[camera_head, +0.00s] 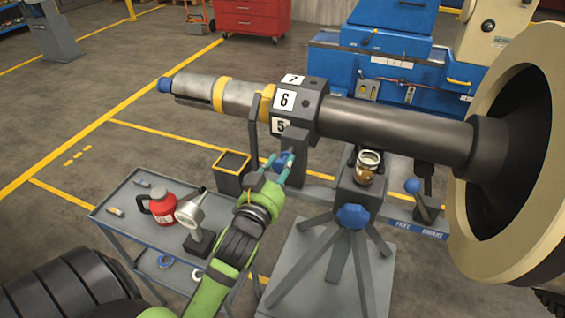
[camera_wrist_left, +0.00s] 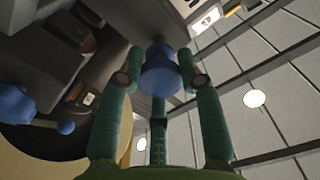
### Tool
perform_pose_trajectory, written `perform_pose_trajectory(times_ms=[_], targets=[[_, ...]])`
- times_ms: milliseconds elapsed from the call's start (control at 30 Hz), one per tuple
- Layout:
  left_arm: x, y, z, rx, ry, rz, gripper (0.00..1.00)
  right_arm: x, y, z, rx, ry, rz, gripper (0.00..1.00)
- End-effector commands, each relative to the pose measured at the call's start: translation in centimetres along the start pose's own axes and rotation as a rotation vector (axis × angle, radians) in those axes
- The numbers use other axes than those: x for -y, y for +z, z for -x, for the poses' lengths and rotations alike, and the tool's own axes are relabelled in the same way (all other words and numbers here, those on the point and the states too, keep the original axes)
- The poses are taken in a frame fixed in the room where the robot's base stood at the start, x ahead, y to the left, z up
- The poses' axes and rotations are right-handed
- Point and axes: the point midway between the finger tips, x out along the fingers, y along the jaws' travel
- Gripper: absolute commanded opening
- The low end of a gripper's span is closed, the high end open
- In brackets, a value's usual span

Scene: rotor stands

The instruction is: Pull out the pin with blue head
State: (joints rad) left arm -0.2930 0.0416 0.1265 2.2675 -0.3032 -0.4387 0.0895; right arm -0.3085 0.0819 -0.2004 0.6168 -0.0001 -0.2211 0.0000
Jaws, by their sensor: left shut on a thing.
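The pin's blue head (camera_head: 284,160) sits below the numbered hub (camera_head: 300,105) of the rotor shaft, beside a grey bracket. My left gripper (camera_head: 280,165) reaches up to it from below, with its teal fingers on both sides of the blue head. My right gripper is not in view.
A blue ball handle (camera_head: 412,186) is further right. A grey cart (camera_head: 125,195) with a red jug (camera_head: 160,207) and lamp (camera_head: 190,212) stands left. A dark bin (camera_head: 232,175) is near the gripper.

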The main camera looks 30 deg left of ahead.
Motion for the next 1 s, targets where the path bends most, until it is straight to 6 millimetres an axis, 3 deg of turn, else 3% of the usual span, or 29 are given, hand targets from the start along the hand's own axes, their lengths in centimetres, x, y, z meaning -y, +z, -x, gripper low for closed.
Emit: perform_pose_trajectory(times_ms=[67, 100, 167, 567, 1000], targets=[[-0.1, 0.0, 0.0, -0.002, 0.001, 0.001, 0.0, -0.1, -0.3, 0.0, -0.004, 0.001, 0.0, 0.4], [-0.1, 0.0, 0.0, -0.002, 0.001, 0.001, 0.4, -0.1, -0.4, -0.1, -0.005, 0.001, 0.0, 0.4], [-0.1, 0.0, 0.0, -0.002, 0.001, 0.001, 0.61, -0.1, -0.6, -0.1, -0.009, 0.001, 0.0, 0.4], [-0.1, 0.0, 0.4, -0.001, 0.001, 0.002, 0.61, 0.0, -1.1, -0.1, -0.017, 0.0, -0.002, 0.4], [-0.1, 0.1, 6.5, 0.002, 0.001, 0.003, 0.61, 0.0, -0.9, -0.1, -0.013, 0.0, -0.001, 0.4]])
